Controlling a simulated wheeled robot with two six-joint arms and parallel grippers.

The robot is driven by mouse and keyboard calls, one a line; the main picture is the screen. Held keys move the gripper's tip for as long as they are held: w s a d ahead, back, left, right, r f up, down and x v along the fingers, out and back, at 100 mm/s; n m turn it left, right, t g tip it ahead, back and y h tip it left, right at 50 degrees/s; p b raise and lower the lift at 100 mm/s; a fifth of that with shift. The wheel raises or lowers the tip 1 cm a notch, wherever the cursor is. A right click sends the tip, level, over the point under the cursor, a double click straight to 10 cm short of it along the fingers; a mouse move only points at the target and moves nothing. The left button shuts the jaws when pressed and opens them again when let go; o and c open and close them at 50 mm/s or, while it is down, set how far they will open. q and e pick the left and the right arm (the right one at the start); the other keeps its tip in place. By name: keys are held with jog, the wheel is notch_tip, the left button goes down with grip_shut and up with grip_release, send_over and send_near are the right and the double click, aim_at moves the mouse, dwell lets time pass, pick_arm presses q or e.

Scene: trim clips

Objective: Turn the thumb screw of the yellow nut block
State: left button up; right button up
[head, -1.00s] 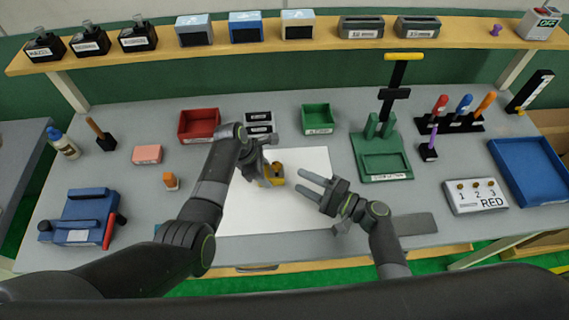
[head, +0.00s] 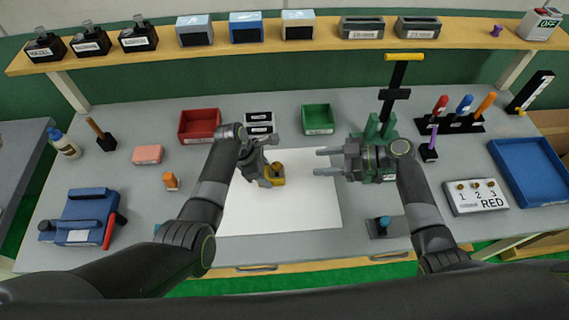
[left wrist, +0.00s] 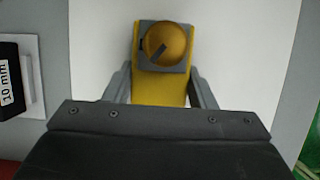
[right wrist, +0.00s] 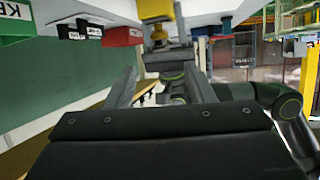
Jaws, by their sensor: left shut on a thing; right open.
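The yellow nut block (head: 278,181) stands on the white sheet in the head view. Its round orange-yellow thumb screw (head: 276,169) is on top. In the left wrist view the thumb screw (left wrist: 166,45) has a dark mark across its face and sits on a grey square plate. My left gripper (left wrist: 158,82) is shut on the block's yellow body (left wrist: 160,92), one finger on each side. My right gripper (head: 318,161) is open and empty, to the right of the block and apart from it, fingers pointing left. In the right wrist view the yellow block (right wrist: 155,9) lies beyond the open fingers.
The white sheet (head: 300,210) is clear around the block. A small grey plate with a blue knob (head: 383,222) lies right of the sheet. A green stand (head: 372,130) is behind my right gripper. Red (head: 200,124) and green (head: 318,119) bins stand at the back.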

aim_at(278, 166)
jog(key=x, duration=1.2)
jog(key=c, duration=0.9)
